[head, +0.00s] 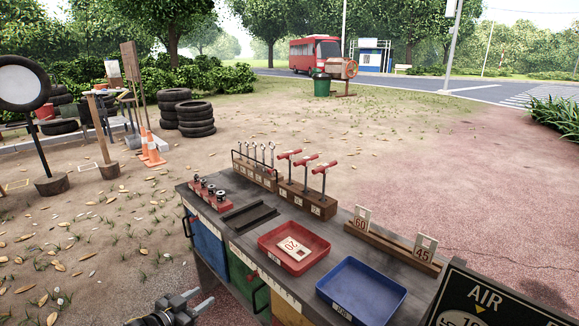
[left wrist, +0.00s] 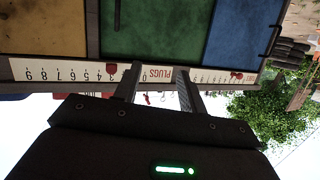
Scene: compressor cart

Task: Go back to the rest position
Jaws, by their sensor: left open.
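My left gripper (head: 200,300) shows at the bottom of the head view, in front of the cart's near left side. It is open with nothing between its fingers. In the left wrist view the two fingers (left wrist: 157,82) stand apart, pointing toward the cart's front edge, which looks upside down there. A scale strip marked PLUGS (left wrist: 158,73) lies behind them. The cart (head: 215,190) has a dark top with blue, green and yellow front panels. My right gripper is not in view.
The cart top carries a red tray (head: 315,262) with a card marked 20, a blue tray (head: 372,310), a wooden rack of red-handled tools (head: 325,212) and number cards (head: 422,250). An AIR sign (head: 490,300) stands at the right. Open dirt lies left of the cart.

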